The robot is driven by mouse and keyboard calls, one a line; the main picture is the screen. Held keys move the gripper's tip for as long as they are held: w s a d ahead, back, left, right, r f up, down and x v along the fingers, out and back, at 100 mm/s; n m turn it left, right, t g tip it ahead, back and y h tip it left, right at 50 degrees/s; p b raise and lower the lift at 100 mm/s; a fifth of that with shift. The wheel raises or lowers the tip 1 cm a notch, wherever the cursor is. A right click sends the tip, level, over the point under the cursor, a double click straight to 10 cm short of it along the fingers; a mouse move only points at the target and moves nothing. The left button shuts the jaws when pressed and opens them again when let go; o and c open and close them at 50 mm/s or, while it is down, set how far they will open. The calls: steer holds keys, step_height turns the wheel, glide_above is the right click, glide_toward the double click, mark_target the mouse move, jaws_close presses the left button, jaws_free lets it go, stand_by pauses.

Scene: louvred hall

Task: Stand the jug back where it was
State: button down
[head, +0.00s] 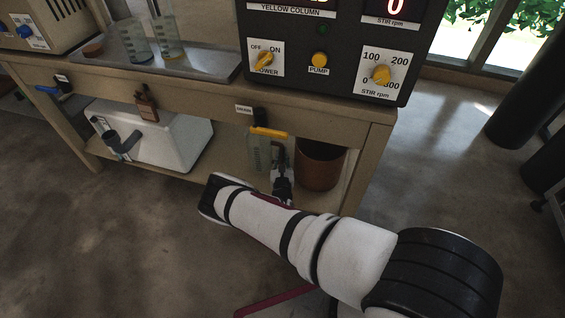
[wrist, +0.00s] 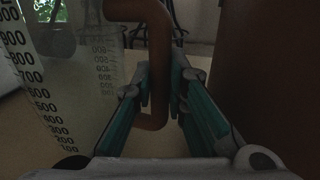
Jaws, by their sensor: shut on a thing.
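The jug (head: 258,155) is clear, with a printed scale, and shows at the lower shelf below the yellow-handled tap (head: 268,132). In the wrist view the jug (wrist: 75,95) fills the left side, and its orange-brown handle (wrist: 154,60) stands upright between my fingers. My gripper (wrist: 160,90) is shut on that handle. In the head view my gripper (head: 280,172) is small and dark, between the jug and a brown bin. I cannot tell whether the jug's base touches the shelf.
The brown bin (head: 320,167) stands close on the right and also shows in the wrist view (wrist: 262,70). A white tank (head: 165,140) is on the shelf (head: 225,175) to the left. The bench top with a control box (head: 335,75) overhangs the shelf. The floor in front is clear.

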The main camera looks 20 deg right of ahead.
mark_target(283, 162)
steer(key=shift+w+d+f+b, duration=0.1)
steer(key=shift+f+b, duration=0.5)
steer(key=shift+f, duration=0.3)
steer(key=shift+w+d+f+b, duration=0.1)
steer(key=shift+f+b, duration=0.45)
steer(key=shift+f, duration=0.45)
steer(key=c, duration=1.6)
jaws_free()
steer(key=shift+s+r, duration=0.2)
steer(key=p+v, duration=0.4)
steer(key=v, duration=0.7)
steer(key=shift+s+a, duration=0.2)
steer(key=shift+s, duration=0.15)
steer(key=shift+s+f, duration=0.1)
